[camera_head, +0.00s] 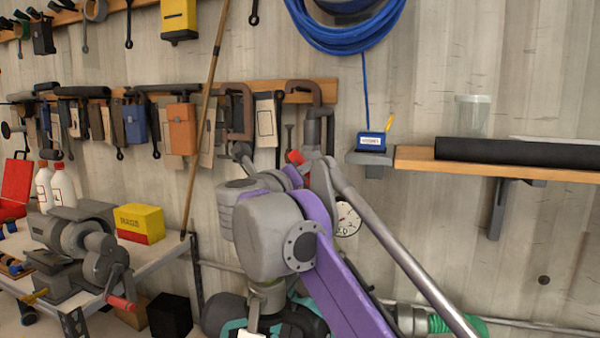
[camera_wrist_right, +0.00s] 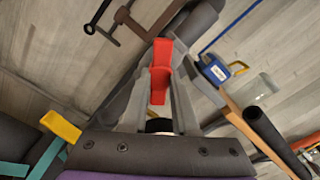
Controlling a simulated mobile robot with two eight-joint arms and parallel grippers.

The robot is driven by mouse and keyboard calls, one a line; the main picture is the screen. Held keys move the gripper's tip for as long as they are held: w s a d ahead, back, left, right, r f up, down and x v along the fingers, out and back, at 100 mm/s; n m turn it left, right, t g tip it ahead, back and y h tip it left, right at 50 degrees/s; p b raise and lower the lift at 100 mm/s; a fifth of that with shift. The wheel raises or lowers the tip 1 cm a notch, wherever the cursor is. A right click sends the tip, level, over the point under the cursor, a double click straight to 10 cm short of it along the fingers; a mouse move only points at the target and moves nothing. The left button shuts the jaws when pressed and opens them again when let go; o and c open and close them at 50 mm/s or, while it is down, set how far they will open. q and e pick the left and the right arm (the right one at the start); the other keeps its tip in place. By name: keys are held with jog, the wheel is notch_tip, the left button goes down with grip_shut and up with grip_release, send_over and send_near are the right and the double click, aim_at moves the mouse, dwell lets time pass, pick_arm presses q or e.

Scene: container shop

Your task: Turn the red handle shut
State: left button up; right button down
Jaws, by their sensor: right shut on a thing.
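The red handle (camera_head: 295,157) is a small lever in front of the wall, mostly hidden behind my arm in the head view. In the right wrist view the red handle (camera_wrist_right: 160,72) stands upright in the picture, between the grey fingers. My right gripper (camera_wrist_right: 160,88) is shut on it. In the head view my right gripper (camera_head: 298,168) is largely covered by my own grey and purple wrist. The valve body behind the handle is hidden. My left gripper is in neither view.
A wall shelf (camera_head: 415,160) with a black roll (camera_head: 515,153) stands to the right. A small blue box (camera_head: 371,142) sits beside it. A round gauge (camera_head: 347,219) is close to my arm.

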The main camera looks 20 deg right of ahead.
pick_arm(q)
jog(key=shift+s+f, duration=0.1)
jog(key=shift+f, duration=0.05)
pick_arm(e)
jog(key=n, duration=1)
jog(key=shift+n, duration=0.4)
jog(key=c, duration=0.7)
grip_release()
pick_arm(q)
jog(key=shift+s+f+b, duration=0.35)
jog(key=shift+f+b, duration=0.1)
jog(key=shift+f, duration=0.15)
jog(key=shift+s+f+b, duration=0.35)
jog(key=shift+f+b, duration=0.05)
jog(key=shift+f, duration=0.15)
pick_arm(e)
jog(key=shift+v, duration=5.45)
